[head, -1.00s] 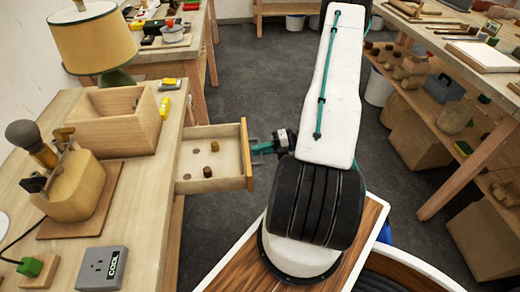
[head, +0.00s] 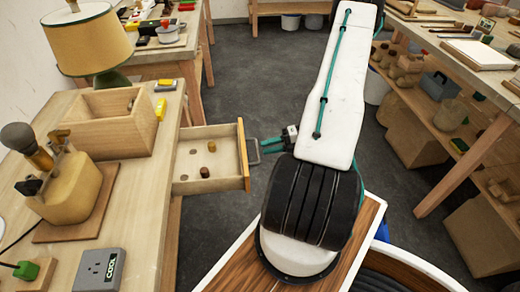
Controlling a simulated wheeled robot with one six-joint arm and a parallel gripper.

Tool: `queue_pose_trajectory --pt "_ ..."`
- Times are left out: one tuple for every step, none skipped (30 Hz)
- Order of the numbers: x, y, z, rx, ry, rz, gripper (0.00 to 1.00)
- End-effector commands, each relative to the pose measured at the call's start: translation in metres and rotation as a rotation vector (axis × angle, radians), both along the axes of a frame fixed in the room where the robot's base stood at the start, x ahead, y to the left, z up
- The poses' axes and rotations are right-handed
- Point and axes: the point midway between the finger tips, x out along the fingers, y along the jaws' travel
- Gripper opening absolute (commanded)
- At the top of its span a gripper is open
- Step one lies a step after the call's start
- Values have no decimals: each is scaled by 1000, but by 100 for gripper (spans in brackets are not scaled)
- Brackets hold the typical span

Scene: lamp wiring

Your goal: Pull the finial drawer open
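The finial drawer (head: 243,155) stands pulled out from the right side of the wooden workbench, its inside in view from above. Several small round pieces lie in it, including a brown finial (head: 211,146) and another brown one (head: 204,172). A grey handle (head: 253,151) sticks out from its front. My gripper (head: 263,146) has green fingers that show spread apart. It is just to the right of the handle, at or slightly clear of it, and holds nothing that I can see.
On the workbench stand an open wooden box (head: 107,138), a lamp with a yellow shade (head: 88,42), a tan block holding tools (head: 68,187) and a grey COOL box (head: 100,272). Shelves (head: 470,135) line the right side. Dark floor (head: 235,85) is clear beyond the drawer.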

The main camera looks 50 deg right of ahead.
Motion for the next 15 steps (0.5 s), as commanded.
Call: queue_pose_trajectory --pt "-6 -6 2 -1 0 -2 30" --pt "-9 -9 3 0 0 -2 30" --pt "-12 -13 4 -1 -1 -3 30" --pt "-15 -16 5 -1 -1 -2 30" --pt "-17 -17 5 -2 -2 -1 30" --pt "-19 -19 6 -1 -1 -1 30" --pt "-20 -21 6 -1 -1 -1 30" --pt "-21 -21 6 0 0 -1 30" --pt "-22 -22 7 0 0 0 30" --pt "-22 -22 7 0 0 0 30" --pt "-22 -22 7 0 0 1 30" --pt "-22 -22 7 0 0 1 30" --pt "-22 -22 7 0 0 1 30" --pt "-22 -22 7 0 0 1 30" --pt "-22 -22 7 0 0 1 30"
